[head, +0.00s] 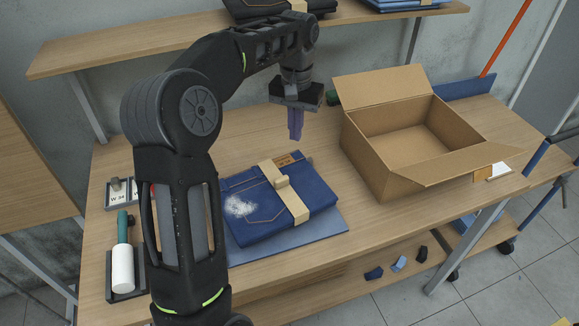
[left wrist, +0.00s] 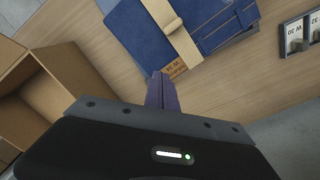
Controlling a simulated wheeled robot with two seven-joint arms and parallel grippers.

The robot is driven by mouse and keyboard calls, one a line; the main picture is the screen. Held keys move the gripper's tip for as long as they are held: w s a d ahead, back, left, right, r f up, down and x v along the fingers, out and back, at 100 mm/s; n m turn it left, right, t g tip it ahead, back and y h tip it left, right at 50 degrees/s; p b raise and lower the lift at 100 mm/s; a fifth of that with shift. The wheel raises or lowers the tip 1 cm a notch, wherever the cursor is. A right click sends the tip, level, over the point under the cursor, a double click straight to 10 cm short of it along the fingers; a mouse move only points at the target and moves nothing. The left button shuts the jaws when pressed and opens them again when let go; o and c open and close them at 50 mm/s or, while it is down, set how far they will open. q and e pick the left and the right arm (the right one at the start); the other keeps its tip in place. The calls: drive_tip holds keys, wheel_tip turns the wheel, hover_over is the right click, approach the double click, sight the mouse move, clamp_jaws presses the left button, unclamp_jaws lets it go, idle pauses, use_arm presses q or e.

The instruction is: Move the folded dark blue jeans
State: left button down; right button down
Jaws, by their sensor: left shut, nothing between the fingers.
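The folded dark blue jeans (head: 255,207) lie on a blue mat (head: 335,222) at the front of the table. A tan band with a raised tab (head: 281,181) wraps them, and a pale patch shows on the denim. They also show in the left wrist view (left wrist: 143,40), beyond the fingers. My left gripper (head: 295,132) is above the table behind the jeans, apart from them. Its purple fingers (left wrist: 161,92) are together and hold nothing. My right gripper is not in view.
An open, empty cardboard box (head: 372,164) stands on the table to the right. A shelf (head: 130,52) with folded jeans runs along the back.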

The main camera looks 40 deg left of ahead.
sight(294, 168)
use_arm(q)
drive_tip(key=f+p, duration=0.1)
drive_tip(key=f, duration=0.8)
drive_tip(key=shift+s, duration=0.2)
drive_tip(key=s, duration=0.1)
drive_tip(key=s+p, duration=0.1)
drive_tip(key=s, duration=0.1)
drive_tip(key=shift+d+r, duration=0.15)
drive_tip(key=shift+d, duration=0.25)
drive_tip(key=shift+s+d, duration=0.1)
drive_tip(key=shift+s, duration=0.15)
drive_tip(key=shift+s+d+f+b, duration=0.1)
drive_tip(key=shift+s+f+b, duration=0.15)
drive_tip(key=shift+s+b, duration=0.25)
drive_tip(key=shift+s+d, duration=0.1)
drive_tip(key=shift+s, duration=0.2)
drive_tip(key=shift+r, duration=0.15)
